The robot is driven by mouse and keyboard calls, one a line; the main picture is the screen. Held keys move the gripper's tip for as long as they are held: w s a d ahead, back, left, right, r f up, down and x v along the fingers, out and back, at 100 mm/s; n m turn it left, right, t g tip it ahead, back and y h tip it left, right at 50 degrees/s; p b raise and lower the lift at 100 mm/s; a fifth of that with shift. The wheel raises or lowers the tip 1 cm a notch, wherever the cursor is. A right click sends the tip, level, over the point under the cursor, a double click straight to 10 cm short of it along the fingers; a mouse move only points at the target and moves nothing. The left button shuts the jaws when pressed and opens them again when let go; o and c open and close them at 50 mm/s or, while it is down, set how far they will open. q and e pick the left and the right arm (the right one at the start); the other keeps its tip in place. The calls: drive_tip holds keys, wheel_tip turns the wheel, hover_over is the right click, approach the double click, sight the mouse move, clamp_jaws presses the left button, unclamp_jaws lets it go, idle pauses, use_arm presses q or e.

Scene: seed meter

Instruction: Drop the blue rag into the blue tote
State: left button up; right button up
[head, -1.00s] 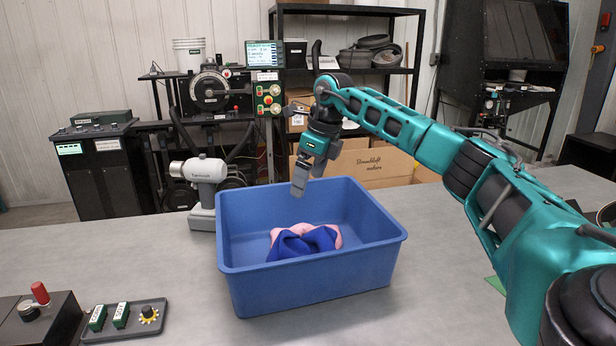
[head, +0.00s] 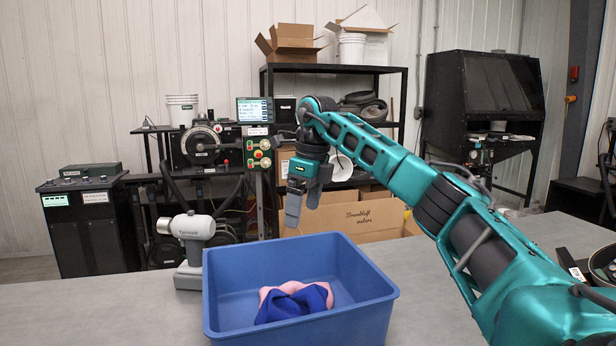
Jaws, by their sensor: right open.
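The blue rag (head: 293,303) lies crumpled inside the blue tote (head: 352,318), on top of a pink cloth (head: 277,291). The tote stands on the grey table. My right gripper (head: 303,213) is open and empty, pointing down above the tote's back rim, apart from the rag. My left gripper is not in view.
A grey and white tool (head: 192,240) stands on the table just left of the tote. The table (head: 90,300) is clear at the left. A cardboard box (head: 350,222) and a black shelf stand behind the table.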

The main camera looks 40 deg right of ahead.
wheel_tip(320, 180, up, 10)
drive_tip(key=s, duration=0.1)
drive_tip(key=shift+s+d+f, duration=0.2)
drive_tip(key=shift+d+f, duration=0.05)
idle(0.4)
